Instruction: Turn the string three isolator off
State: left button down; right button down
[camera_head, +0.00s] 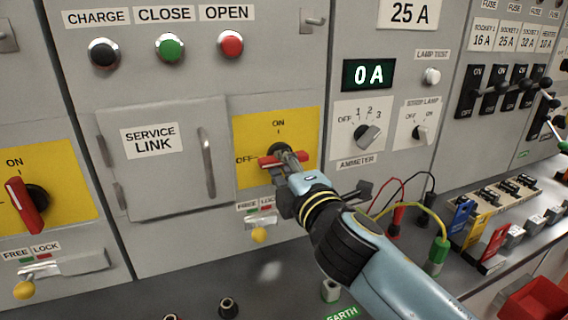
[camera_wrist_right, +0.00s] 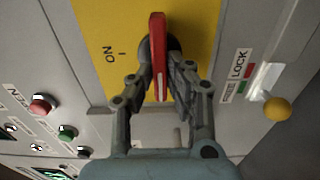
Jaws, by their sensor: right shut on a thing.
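A yellow isolator plate (camera_head: 303,125) in the middle of the panel carries a red handle (camera_head: 262,162). The handle lies about level, its left end by the OFF mark. My right gripper (camera_head: 287,162) is shut on this red handle. In the right wrist view the red handle (camera_wrist_right: 157,55) stands between the fingers (camera_wrist_right: 160,78), across the line of the ON mark. No string number shows on this panel. The display above (camera_head: 369,75) reads 0 A. My left gripper is not in view.
Below the isolator is a lock slide with a yellow knob (camera_head: 260,235). A service link door (camera_head: 165,185) with a handle is to the left. Another isolator (camera_head: 24,205) at the far left has its red handle near upright. Cables and a shelf of parts (camera_head: 500,200) lie right.

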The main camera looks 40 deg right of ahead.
dwell(0.4)
jog(key=c, duration=1.3)
grip_release()
jog(key=v, duration=1.2)
jog(key=shift+a, duration=0.1)
